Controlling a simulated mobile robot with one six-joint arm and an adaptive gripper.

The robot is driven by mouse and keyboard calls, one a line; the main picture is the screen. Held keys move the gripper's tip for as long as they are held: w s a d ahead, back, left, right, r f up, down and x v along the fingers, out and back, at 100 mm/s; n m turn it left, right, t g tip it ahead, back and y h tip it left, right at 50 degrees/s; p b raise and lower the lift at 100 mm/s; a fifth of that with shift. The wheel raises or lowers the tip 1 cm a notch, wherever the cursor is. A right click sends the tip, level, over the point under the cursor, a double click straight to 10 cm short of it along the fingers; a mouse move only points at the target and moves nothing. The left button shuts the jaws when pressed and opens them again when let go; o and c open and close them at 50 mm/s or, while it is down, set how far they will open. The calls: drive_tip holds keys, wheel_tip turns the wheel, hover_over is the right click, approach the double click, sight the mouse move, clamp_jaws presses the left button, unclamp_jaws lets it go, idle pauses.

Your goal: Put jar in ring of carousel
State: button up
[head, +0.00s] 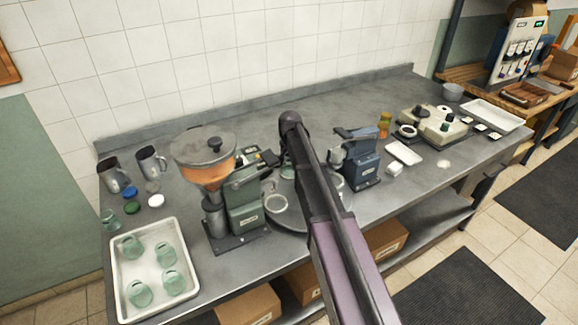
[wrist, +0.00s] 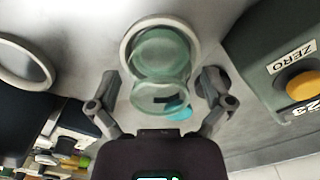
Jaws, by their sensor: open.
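In the wrist view a clear green glass jar (wrist: 160,98) stands between the fingers of my gripper (wrist: 160,92), its mouth toward the camera. Its lower end appears inside a pale ring (wrist: 128,42) of the grey carousel (wrist: 85,35). My gripper is open, one finger on each side of the jar; a gap shows at the fingers. Another ring (wrist: 22,82) at the left is empty. In the head view the carousel (head: 290,219) is partly covered by my arm, with an empty ring (head: 276,204) at its front. My gripper is mostly hidden there.
A green filling machine with a hopper (head: 203,172) stands left of the carousel, a blue machine (head: 360,160) right of it. A white tray (head: 200,282) holds several green jars.

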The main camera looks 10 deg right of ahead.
drive_tip(key=shift+r, duration=0.1)
wheel_tip(320, 180, up, 12)
drive_tip(key=p, duration=1.2)
drive_tip(key=shift+s, duration=0.1)
idle(0.7)
drive_tip(key=s+n, duration=0.5)
drive_tip(key=s, duration=2.4)
drive_tip(key=shift+w+a, duration=0.1)
wheel_tip(320, 180, down, 2)
drive_tip(key=shift+f+b, duration=0.15)
drive_tip(key=shift+b, duration=0.95)
